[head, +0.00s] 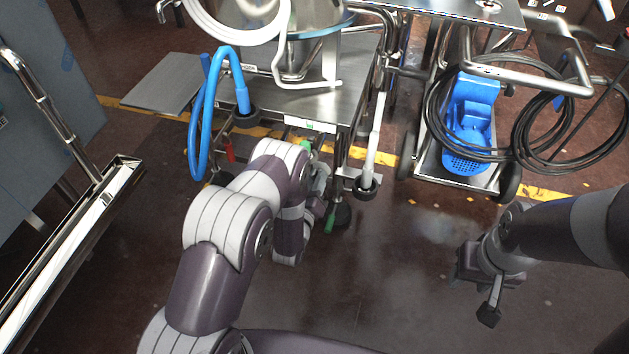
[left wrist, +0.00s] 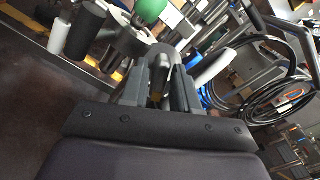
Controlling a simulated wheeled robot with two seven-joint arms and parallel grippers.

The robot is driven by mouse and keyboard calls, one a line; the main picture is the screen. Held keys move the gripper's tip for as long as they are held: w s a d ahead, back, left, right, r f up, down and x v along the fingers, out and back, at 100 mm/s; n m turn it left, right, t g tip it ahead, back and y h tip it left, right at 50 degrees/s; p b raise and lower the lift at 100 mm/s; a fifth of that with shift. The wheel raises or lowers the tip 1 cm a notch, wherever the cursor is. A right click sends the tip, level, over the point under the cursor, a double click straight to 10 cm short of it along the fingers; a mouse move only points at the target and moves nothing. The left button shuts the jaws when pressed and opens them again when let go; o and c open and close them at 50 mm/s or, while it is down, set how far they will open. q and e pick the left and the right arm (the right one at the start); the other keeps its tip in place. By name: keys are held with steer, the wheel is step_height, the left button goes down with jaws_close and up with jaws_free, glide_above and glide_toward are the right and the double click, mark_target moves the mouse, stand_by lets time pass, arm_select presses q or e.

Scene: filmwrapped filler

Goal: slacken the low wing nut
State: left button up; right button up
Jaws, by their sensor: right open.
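My left arm reaches to the front of the steel filler frame in the head view. Its gripper (head: 320,188) is mostly hidden behind its own wrist there. In the left wrist view the two fingers (left wrist: 160,92) stand apart around a grey rounded metal part. I cannot tell whether they grip it or only straddle it. The low wing nut cannot be made out clearly; that grey part may belong to it. A green knob (left wrist: 150,9) is just beyond the fingers. My right gripper (head: 477,290) is open and empty above the floor at the right, apart from the machine.
The steel filler table (head: 300,105) stands ahead, with a blue hose (head: 203,120) at its left. A trolley with a blue pump unit (head: 467,115) and coiled black hose (head: 541,130) stands right. A steel-railed stand (head: 70,250) is at the left. Floor between is clear.

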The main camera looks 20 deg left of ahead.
arm_select(q)
jaws_close()
steer(key=n+p, duration=0.1)
steer(key=n, duration=0.2)
steer(key=shift+r, duration=0.1)
steer(key=n, duration=0.3)
steer(key=shift+a+n+p, duration=0.1)
steer(key=shift+n+p, duration=0.2)
steer(key=n+p, duration=0.1)
steer(key=n, duration=1.4)
steer(key=n+p, duration=0.1)
steer(key=n, duration=0.3)
steer(key=shift+w+f, duration=0.1)
steer(key=shift+f, duration=0.2)
steer(key=shift+n, duration=0.5)
